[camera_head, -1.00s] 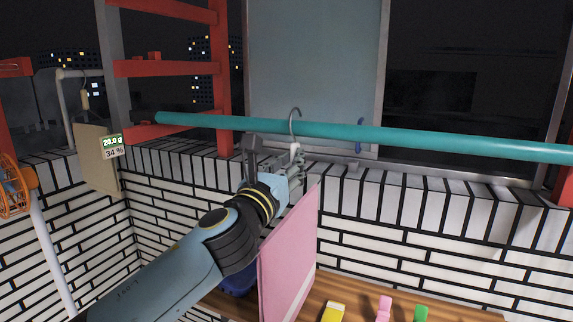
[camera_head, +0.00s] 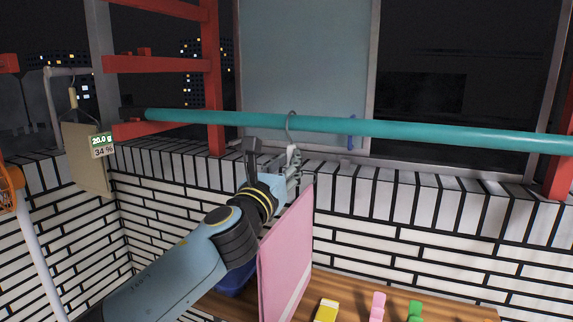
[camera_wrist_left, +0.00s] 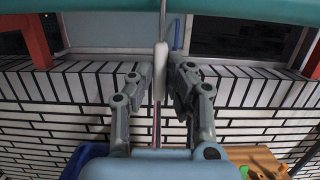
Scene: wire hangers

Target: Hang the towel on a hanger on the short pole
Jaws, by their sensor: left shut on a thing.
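A pink towel (camera_head: 286,245) hangs from a hanger with a grey hook (camera_head: 291,124) and a pale neck. My left gripper (camera_head: 288,165) is shut on the hanger just below the hook. The left wrist view shows the white hanger neck (camera_wrist_left: 160,72) between the two fingers (camera_wrist_left: 160,90). The hook overlaps the long teal pole (camera_head: 400,130) in the picture; I cannot tell if it rests on it. A white pole (camera_head: 68,72) at the left holds a beige towel (camera_head: 85,160) on a wooden hanger. My right gripper is out of view.
A red rack (camera_head: 212,80) stands behind the teal pole's left part. A blue hook (camera_head: 351,133) shows near the pole. Below is a wooden surface (camera_head: 400,312) with yellow, pink and green items and a blue bin (camera_head: 236,280). An orange fan-like thing (camera_head: 12,190) is at the left edge.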

